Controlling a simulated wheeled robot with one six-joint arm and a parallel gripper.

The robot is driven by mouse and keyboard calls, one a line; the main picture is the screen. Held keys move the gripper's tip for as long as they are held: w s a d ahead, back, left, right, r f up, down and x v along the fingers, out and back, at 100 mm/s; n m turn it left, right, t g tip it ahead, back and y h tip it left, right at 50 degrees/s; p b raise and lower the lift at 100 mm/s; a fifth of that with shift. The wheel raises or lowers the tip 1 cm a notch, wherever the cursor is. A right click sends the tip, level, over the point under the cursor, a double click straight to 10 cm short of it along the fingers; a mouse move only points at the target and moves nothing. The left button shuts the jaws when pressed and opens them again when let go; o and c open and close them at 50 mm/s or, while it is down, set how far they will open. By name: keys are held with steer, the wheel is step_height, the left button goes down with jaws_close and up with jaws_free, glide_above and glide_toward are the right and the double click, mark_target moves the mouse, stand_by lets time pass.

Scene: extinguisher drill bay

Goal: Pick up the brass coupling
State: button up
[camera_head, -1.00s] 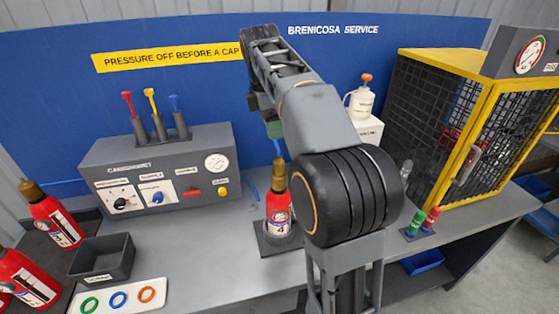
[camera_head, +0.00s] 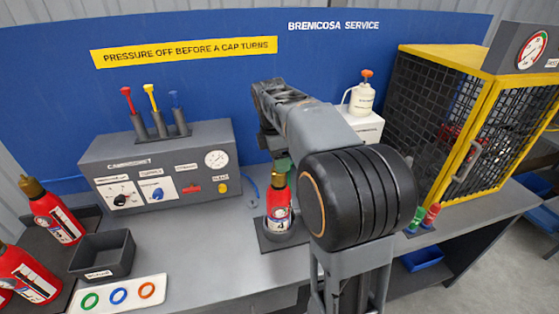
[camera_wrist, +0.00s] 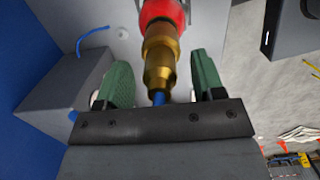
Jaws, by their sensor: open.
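The brass coupling (camera_wrist: 161,52) sits on top of a red extinguisher (camera_head: 278,207) marked 4, which stands upright in a dark holder on the bench. In the wrist view the coupling is a stepped gold cylinder between the two green fingers of my gripper (camera_wrist: 162,72), with a visible gap on each side. My gripper is open and not clamped on it.
A grey control box (camera_head: 158,165) with coloured levers stands left on the bench. A dark bin (camera_head: 103,255) and a white board of coloured rings (camera_head: 118,294) lie front left. A yellow-framed mesh cage (camera_head: 455,120) stands right. A white bottle (camera_head: 361,98) stands behind my arm.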

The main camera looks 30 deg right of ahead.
steer(key=shift+d+f, duration=0.1)
steer(key=shift+f, duration=0.5)
steer(key=shift+c, duration=0.3)
steer(key=c, duration=1)
steer(key=shift+r, duration=0.1)
